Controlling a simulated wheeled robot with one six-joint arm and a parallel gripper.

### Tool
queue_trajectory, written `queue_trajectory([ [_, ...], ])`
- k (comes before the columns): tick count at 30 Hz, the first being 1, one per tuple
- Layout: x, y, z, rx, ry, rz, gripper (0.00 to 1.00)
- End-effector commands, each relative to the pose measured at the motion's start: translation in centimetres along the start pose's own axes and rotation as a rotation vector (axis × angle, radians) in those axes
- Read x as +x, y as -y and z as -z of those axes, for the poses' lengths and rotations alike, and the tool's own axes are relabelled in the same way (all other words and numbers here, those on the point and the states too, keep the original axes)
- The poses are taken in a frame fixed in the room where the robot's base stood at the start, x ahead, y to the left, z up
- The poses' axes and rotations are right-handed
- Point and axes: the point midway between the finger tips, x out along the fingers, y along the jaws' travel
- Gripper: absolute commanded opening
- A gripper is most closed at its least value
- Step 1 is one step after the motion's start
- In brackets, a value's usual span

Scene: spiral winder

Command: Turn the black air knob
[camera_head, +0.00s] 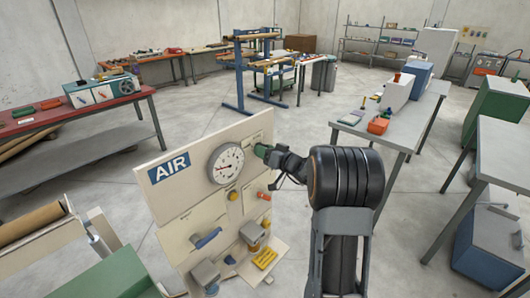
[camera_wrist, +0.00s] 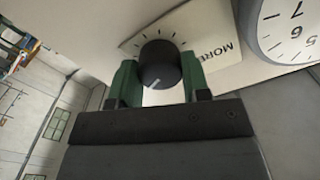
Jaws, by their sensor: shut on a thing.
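The black air knob (camera_wrist: 158,66) sits on the panel between the two green fingers of my gripper (camera_wrist: 158,82) in the wrist view. A white pointer line shows on its face, and tick marks and the word "MORE" are printed around it. The fingers are shut on the knob from both sides. In the head view my gripper (camera_head: 264,152) is at the upper right of the cream AIR panel (camera_head: 180,200), and the knob is hidden there behind the fingers and wrist.
A round pressure gauge (camera_head: 226,163) is left of my gripper on the panel. Below are a yellow knob (camera_head: 233,195), an orange-red knob (camera_head: 264,195) and a blue handle (camera_head: 208,238). A grey table (camera_head: 405,125) stands to the right. Open floor lies behind the panel.

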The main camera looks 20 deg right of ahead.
Motion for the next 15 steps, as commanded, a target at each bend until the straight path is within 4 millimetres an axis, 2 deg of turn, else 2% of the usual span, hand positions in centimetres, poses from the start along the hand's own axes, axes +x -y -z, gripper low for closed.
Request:
queue_trajectory([
  [8,-0.05,-0.38,-0.86,0.131,-0.004,-0.001,0.20],
  [15,-0.05,-0.32,-0.75,0.348,-0.004,0.000,0.20],
])
